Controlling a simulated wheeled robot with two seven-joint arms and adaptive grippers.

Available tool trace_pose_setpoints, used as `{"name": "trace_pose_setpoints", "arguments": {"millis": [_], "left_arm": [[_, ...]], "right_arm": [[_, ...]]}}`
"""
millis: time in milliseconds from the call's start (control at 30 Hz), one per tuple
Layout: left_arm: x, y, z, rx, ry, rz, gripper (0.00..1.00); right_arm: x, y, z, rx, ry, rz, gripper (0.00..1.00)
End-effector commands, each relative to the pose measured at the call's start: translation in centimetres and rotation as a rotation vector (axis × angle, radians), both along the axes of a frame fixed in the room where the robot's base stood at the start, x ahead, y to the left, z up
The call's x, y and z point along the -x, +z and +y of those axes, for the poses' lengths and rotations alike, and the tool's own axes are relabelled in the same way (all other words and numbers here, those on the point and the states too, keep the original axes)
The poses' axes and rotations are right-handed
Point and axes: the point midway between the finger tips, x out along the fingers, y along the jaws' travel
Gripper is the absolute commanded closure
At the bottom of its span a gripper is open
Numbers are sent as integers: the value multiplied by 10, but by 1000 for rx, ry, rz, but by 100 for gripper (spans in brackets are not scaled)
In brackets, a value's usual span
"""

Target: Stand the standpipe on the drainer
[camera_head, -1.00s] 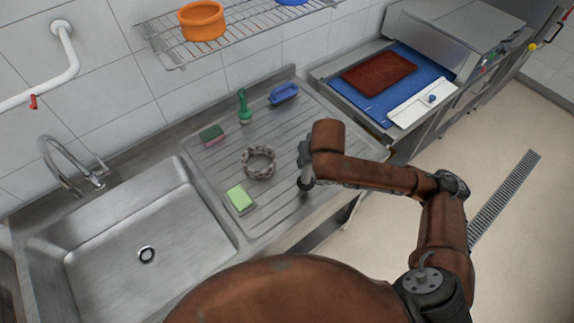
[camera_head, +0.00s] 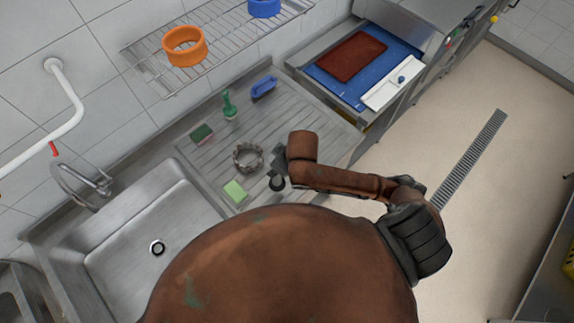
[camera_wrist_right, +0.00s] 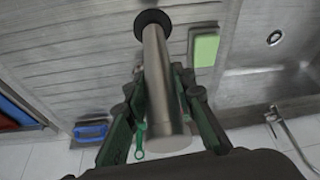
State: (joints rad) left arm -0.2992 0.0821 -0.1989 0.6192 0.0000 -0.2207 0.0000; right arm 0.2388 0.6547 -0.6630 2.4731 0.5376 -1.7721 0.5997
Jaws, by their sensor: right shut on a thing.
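The standpipe (camera_wrist_right: 160,85) is a plain metal tube with a black ring at its far end. My right gripper (camera_wrist_right: 158,78) is shut on it, with green fingers on both sides. In the head view my right gripper (camera_head: 278,160) is over the right part of the ribbed steel drainer (camera_head: 222,157), mostly hidden by my arm; only the standpipe's black end (camera_head: 277,184) shows clearly there. The black end is close to the drainer surface; I cannot tell whether it touches. My left gripper is not in view.
A grey ring-shaped thing (camera_head: 248,158) and a green sponge (camera_head: 234,191) lie close by on the drainer. A second sponge (camera_head: 202,133), a green brush (camera_head: 229,106) and a blue brush (camera_head: 264,87) lie further back. The sink (camera_head: 130,230) is to the left.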

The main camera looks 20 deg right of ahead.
Motion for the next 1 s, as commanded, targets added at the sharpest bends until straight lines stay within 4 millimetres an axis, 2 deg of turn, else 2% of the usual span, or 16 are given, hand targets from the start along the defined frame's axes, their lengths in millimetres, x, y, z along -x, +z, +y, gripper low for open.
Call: {"name": "trace_pose_setpoints", "arguments": {"millis": [33, 100, 233, 400, 667, 933, 1000], "left_arm": [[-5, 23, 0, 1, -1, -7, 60], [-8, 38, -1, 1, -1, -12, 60], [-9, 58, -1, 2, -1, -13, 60], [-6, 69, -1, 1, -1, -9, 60], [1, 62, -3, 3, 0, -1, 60], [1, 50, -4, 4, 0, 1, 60], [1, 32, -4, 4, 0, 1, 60]], "right_arm": [[10, 16, 4, -8, 24, 2, 100], [20, 23, 7, -8, 57, -1, 100], [34, 34, 11, -11, 107, -12, 100], [45, 40, 14, -9, 141, -19, 100], [38, 35, 11, -1, 163, -35, 100], [26, 27, -4, 0, 150, -26, 100], [18, 18, -7, -4, 148, -26, 100]]}}
